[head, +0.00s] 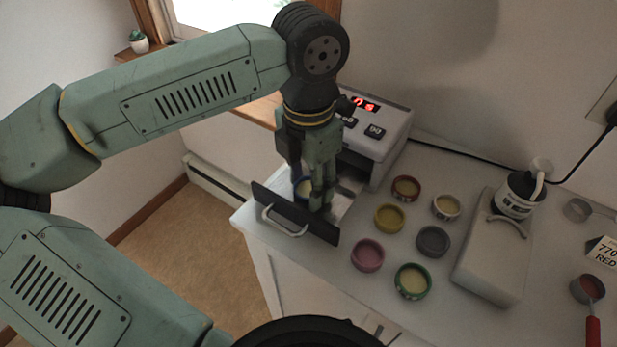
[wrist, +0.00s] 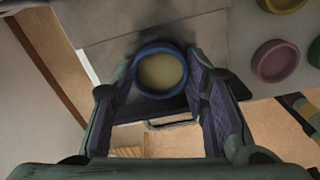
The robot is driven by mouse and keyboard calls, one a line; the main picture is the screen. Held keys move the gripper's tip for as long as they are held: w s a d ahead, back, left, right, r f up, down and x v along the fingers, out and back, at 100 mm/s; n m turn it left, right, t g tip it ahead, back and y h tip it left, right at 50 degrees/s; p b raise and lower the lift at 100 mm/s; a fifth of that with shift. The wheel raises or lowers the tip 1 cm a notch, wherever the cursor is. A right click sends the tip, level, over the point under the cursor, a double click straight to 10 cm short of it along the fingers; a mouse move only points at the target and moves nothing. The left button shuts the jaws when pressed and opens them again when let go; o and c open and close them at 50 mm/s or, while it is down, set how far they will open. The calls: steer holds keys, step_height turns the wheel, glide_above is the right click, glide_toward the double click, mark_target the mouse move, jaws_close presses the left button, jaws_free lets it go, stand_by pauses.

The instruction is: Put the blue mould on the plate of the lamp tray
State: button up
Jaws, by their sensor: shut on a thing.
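The blue mould (wrist: 137,65) is a small round cup with a blue rim and a pale yellowish fill. My gripper (wrist: 162,76) is shut on it, one finger on each side. In the head view the mould (head: 299,184) shows partly behind the fingers of my gripper (head: 311,196). The lamp tray is pulled out of the white lamp box (head: 391,125), with a flat metal plate (head: 344,203) and a dark front panel (head: 326,231) with a handle. The mould is over the plate area close to the front panel. I cannot tell whether it touches the plate.
Several other moulds, including a yellow one (head: 389,218), a pink one (head: 367,255) and a green-rimmed one (head: 412,281), stand on the worktop right of the tray. The worktop ends left of the tray.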

mark_target(308, 191)
steer(key=shift+f, duration=0.1)
steer(key=shift+f+b, duration=0.1)
steer(key=shift+b, duration=0.2)
steer(key=o, duration=0.9)
step_height(308, 191, up, 12)
steer(key=b, duration=0.1)
steer(key=shift+r, duration=0.25)
